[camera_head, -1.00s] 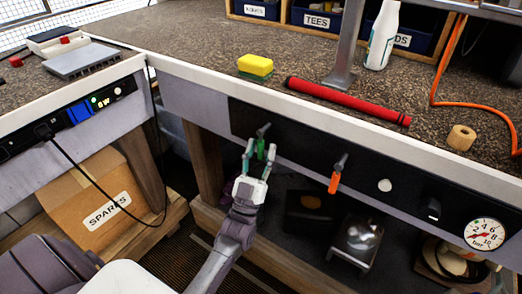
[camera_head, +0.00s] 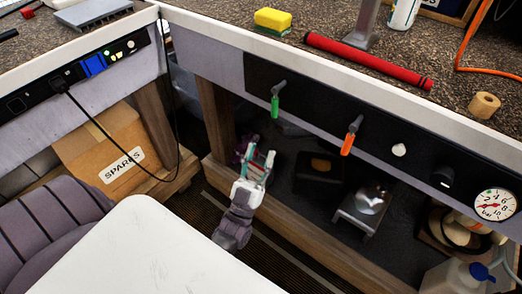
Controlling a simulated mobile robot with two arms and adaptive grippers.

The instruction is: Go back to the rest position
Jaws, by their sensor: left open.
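My left gripper (camera_head: 260,162) is open and empty, with its fingers pointing up. It is in the middle of the head view, below the bench's front panel and in front of the shelf under the bench. It is apart from the green-handled lever (camera_head: 275,104), which hangs on the black panel above it. An orange-handled lever (camera_head: 350,138) hangs further right on the same panel. My right gripper is not in view.
A red golf grip (camera_head: 366,60) and a yellow sponge (camera_head: 272,20) lie on the bench top. A tape roll (camera_head: 484,105) is at the right. A pressure gauge (camera_head: 494,205) is on the panel. A SPARES box (camera_head: 113,160) stands lower left.

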